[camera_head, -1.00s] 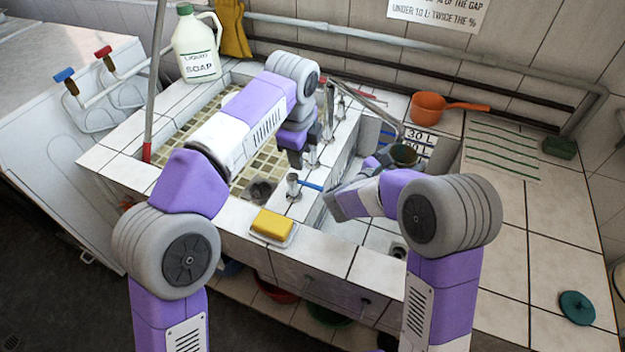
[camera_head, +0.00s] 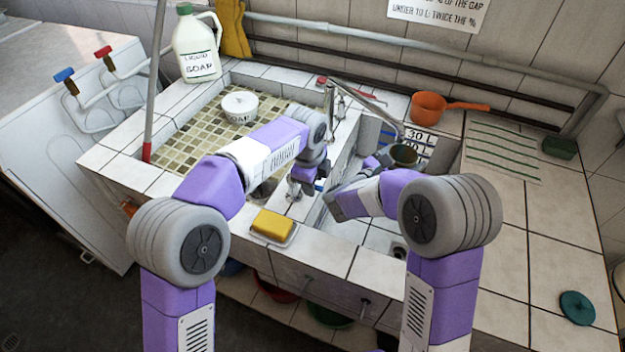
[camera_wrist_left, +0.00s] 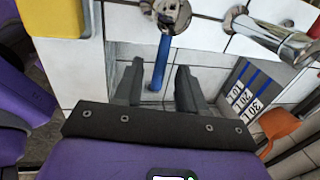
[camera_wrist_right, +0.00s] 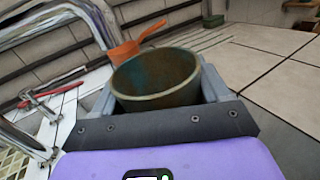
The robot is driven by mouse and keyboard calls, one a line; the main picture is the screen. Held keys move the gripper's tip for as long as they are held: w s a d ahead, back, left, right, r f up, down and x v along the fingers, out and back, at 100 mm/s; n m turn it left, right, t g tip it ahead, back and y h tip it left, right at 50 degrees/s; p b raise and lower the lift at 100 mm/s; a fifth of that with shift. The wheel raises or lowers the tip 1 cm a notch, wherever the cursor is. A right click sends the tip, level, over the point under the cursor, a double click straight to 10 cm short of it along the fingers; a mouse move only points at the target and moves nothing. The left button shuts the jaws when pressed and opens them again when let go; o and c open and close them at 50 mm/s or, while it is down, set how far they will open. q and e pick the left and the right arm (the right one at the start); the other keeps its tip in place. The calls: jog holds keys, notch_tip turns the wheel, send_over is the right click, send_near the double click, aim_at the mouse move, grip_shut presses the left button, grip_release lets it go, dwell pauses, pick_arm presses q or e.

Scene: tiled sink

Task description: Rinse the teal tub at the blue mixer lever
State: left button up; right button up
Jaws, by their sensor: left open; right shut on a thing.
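The teal tub (camera_wrist_right: 157,75) is in my right gripper (camera_wrist_right: 160,100), shut on it; its inside looks brownish and stained. In the head view the tub (camera_head: 403,155) is held upright over the right basin, close to the spout's end. The blue mixer lever (camera_wrist_left: 161,62) shows in the left wrist view, projecting from its chrome tap body (camera_wrist_left: 168,14). My left gripper (camera_wrist_left: 160,85) is open, with a finger on either side of the lever and apart from it. In the head view the left gripper (camera_head: 303,187) is at the divider between the basins and mostly hides the lever.
A yellow sponge (camera_head: 272,224) lies on a dish at the front ledge. A white soap pot (camera_head: 240,106) stands in the left basin. An orange pan (camera_head: 430,107) sits behind the right basin. The right counter is mostly clear.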

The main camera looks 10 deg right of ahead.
pick_arm(q)
grip_shut()
dwell(0.3)
jog(key=shift+s+a+m, duration=0.3)
jog(key=shift+m, duration=0.55)
jog(key=shift+s+a+m, duration=0.3)
jog(key=shift+m, duration=0.55)
grip_release()
notch_tip(320, 180, up, 12)
jog(key=s+a, duration=0.1)
jog(key=shift+s+a+f, duration=0.15)
jog(key=shift+s+a, duration=0.1)
jog(key=shift+a, duration=0.15)
